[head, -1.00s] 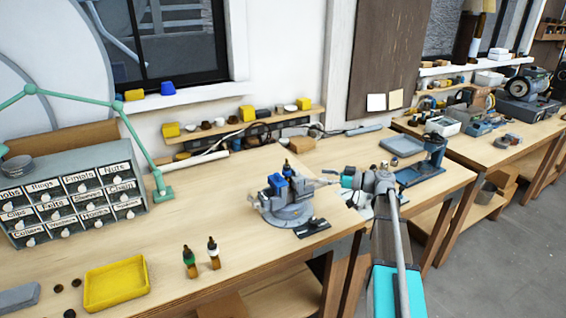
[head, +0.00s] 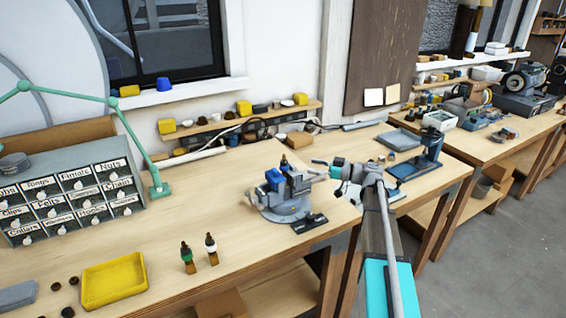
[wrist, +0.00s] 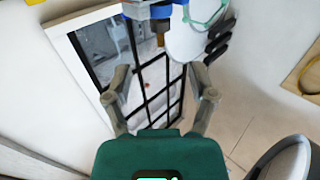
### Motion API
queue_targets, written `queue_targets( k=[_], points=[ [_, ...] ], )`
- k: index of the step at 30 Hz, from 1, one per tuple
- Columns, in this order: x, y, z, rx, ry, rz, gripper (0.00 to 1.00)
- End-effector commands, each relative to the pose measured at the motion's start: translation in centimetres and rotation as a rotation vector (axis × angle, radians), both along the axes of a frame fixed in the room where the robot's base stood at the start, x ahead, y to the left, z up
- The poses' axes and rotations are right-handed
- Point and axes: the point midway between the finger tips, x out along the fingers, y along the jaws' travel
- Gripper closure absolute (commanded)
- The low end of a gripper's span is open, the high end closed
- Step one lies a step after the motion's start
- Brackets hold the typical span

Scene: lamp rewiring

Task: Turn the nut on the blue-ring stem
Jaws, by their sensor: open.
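The vise (head: 285,198) with blue jaws stands near the bench's front edge in the head view. A thin dark-topped stem (head: 284,161) rises upright from it; I cannot make out a ring colour or the nut. In the wrist view the blue vise part (wrist: 150,10) is at the top, with a brownish stem end (wrist: 160,39) beside it. My gripper (wrist: 160,82) is open and empty, its fingers apart and short of the stem. In the head view my gripper (head: 319,174) is just right of the vise.
Two small upright pieces, one green-banded (head: 188,258) and one white-banded (head: 211,249), stand left of the vise. A yellow tray (head: 114,282) and a labelled drawer cabinet (head: 70,195) are further left. A flat dark item (head: 310,223) lies before the vise. Bench between is clear.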

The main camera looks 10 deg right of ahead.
Motion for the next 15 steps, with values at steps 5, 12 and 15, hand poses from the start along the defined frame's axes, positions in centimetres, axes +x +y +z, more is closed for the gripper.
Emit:
queue_targets(
  k=[5,12,15],
  points=[
    [1.3,2.4,0.0,0.000,0.000,0.003,0.27],
    [3.0,5.6,0.0,0.000,0.000,0.003,0.27],
    [3.6,6.9,0.0,0.000,0.000,0.004,0.27]
  ],
)
